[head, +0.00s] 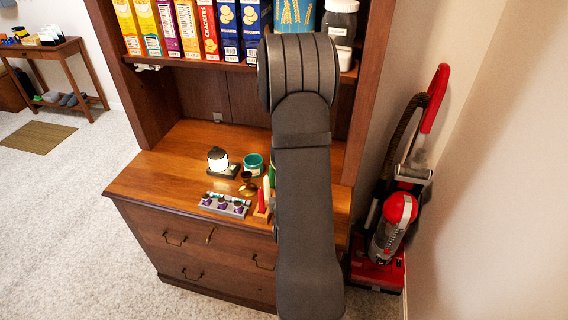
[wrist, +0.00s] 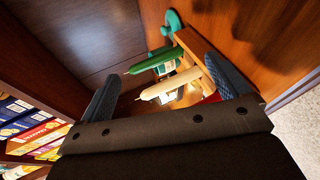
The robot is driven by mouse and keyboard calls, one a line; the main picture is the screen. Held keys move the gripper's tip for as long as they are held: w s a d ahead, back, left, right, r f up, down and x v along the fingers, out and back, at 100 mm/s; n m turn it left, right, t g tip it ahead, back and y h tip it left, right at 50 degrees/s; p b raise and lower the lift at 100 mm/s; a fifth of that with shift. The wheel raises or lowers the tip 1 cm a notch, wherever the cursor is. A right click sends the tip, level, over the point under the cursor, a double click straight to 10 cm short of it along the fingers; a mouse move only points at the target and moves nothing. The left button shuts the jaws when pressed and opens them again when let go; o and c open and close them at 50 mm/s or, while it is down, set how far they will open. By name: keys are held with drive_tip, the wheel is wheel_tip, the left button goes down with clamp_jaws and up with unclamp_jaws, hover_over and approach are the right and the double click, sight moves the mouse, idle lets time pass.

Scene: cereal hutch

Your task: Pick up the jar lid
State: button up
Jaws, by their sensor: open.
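I cannot pick out a loose jar lid for certain. A small white glowing object with a dark top (head: 218,158) stands on a dark base on the counter. A teal round container (head: 253,163) stands to its right; a teal round piece (wrist: 172,22) shows in the wrist view, perhaps the same. A dark and gold item (head: 248,187) lies in front of it. My gripper (wrist: 162,72) is open, its fingers wide apart with nothing clearly held between them. Beyond them are a green tube (wrist: 152,62) and a cream tube (wrist: 170,85). My arm hides the gripper in the head view.
The tubes sit by a wooden holder (wrist: 203,60). A grey rack (head: 225,205) is at the counter's front. The counter's left side (head: 160,180) is clear. A red vacuum (head: 395,215) stands right.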

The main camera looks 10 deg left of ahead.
drive_tip(key=w+a+g, duration=0.1)
drive_tip(key=w+a, duration=0.1)
drive_tip(key=w, duration=0.3)
drive_tip(key=w+a+r+n+g, duration=0.1)
drive_tip(key=w+a, duration=0.1)
drive_tip(key=w, duration=0.4)
drive_tip(key=w+a+r+n+g+h, duration=0.1)
drive_tip(key=w, duration=0.5)
drive_tip(key=shift+a+g, duration=0.3)
drive_tip(key=shift+a, duration=0.1)
drive_tip(key=f+n+g+h, duration=0.1)
drive_tip(key=g, duration=0.2)
drive_tip(key=f+n+g+h, duration=0.1)
drive_tip(key=f+g, duration=0.1)
drive_tip(key=g, duration=0.1)
drive_tip(key=a+f+g+h, duration=0.1)
drive_tip(key=g, duration=0.2)
drive_tip(key=shift+f+n, duration=0.35)
drive_tip(key=shift+n, duration=0.05)
drive_tip(key=shift+s+d+f, duration=0.1)
drive_tip(key=shift+f, duration=1.25)
drive_tip(key=shift+s+d+f, duration=0.1)
drive_tip(key=shift+f, duration=1.25)
drive_tip(key=c, duration=1)
drive_tip(key=shift+c, duration=0.2)
drive_tip(key=shift+r, duration=0.15)
